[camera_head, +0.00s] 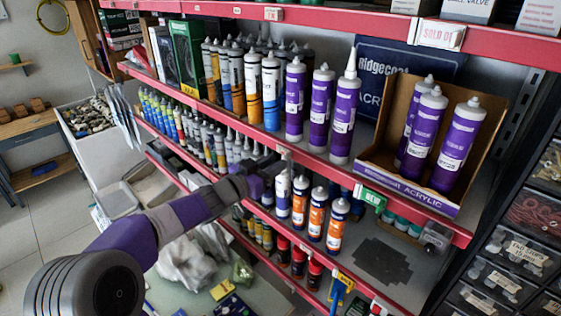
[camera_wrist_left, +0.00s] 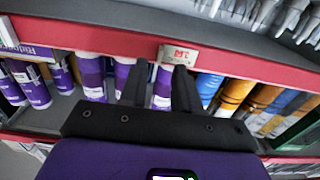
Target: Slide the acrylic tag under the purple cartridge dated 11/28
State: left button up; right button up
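A small pale tag (camera_wrist_left: 180,57) with lettering I cannot read surely sits on the red shelf rail in the wrist view, which is upside down. In the head view it is a pale patch (camera_head: 284,151) on the middle rail. My left gripper (camera_head: 274,167) is just in front of that rail. In the wrist view its fingers (camera_wrist_left: 161,78) are apart, with the right fingertip overlapping the tag; I cannot tell if they touch. Purple cartridges stand above the rail: left (camera_head: 294,98), middle (camera_head: 320,108), right (camera_head: 343,118). Their dates are not legible. My right gripper is out of view.
An open acrylic box (camera_head: 405,188) with purple cartridges stands right on the shelf. A green NEW tag (camera_head: 370,198) sits on the same rail. A SOLD OUT tag (camera_head: 440,35) is on the upper rail. Orange-labelled cartridges (camera_head: 317,215) stand on the lower shelf, close to my gripper.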

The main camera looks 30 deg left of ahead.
pick_arm(q)
jog(key=shift+v, duration=2.1)
